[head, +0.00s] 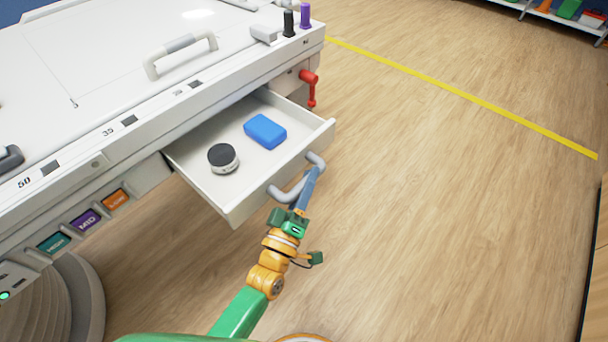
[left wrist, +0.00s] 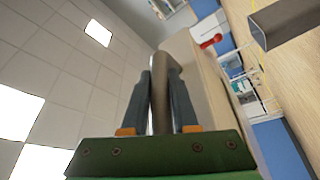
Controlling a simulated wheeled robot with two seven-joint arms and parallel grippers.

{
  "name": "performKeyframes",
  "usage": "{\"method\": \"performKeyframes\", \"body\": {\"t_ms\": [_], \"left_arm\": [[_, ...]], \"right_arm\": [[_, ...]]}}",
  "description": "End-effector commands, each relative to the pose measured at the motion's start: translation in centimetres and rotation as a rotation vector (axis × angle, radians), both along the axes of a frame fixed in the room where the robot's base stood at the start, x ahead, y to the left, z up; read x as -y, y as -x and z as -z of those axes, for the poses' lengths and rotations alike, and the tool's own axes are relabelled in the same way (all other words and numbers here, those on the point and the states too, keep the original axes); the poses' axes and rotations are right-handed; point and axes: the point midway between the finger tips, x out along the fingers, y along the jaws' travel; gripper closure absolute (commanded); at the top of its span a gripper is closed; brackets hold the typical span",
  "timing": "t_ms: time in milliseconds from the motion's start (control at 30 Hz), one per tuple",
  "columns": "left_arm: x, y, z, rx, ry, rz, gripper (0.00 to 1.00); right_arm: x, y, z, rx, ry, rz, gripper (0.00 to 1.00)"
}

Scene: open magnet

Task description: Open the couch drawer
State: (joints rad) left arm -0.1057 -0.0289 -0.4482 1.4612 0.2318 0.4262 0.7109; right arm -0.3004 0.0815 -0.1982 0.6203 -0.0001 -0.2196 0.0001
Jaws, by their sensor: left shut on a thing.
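The couch drawer (head: 228,192) stands pulled out from the side of the white couch (head: 120,85). Its front panel (head: 290,172) carries a grey bar handle (head: 279,193). A blue block (head: 265,131) and a round black-topped white item (head: 223,158) lie inside the drawer. My left gripper (head: 310,184) is at the drawer front, shut on the handle. In the left wrist view the handle (left wrist: 166,95) passes between the two fingers of the left gripper (left wrist: 162,85). My right gripper is not in view.
A red lever (head: 309,86) is on the couch side beyond the drawer. Colored labelled buttons (head: 86,219) line the couch edge at left. A black and a purple knob (head: 305,15) stand at the couch corner. The wooden floor (head: 430,200) to the right is clear.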

Motion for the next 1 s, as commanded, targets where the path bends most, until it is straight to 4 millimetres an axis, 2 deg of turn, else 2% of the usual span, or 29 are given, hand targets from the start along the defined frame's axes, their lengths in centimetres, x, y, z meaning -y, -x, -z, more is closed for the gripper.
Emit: {"method": "performKeyframes", "body": {"t_ms": [200, 233, 300, 333, 667, 900, 1000], "left_arm": [[0.0, 0.0, 0.1, -0.003, -0.001, 0.001, 1.0], [0.0, 0.0, 0.1, -0.003, -0.001, 0.001, 0.67], [0.0, 0.0, 0.1, -0.002, -0.001, 0.001, 0.48], [0.0, 0.0, 0.1, -0.002, -0.001, 0.001, 0.43], [-0.2, 0.5, 0.2, -0.003, -0.001, 0.001, 0.43], [-1.8, 5.1, 1.4, -0.005, -0.001, 0.001, 0.43], [-2.2, 6.2, 1.6, -0.003, -0.001, 0.001, 0.43]], "right_arm": [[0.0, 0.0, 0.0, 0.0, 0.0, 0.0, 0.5], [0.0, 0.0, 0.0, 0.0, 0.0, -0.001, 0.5], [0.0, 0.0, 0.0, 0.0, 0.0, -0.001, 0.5], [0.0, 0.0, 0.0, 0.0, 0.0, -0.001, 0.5], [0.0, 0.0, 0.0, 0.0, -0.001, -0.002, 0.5], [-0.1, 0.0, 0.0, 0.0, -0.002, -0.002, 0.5], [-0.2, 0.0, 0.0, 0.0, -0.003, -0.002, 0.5]]}}
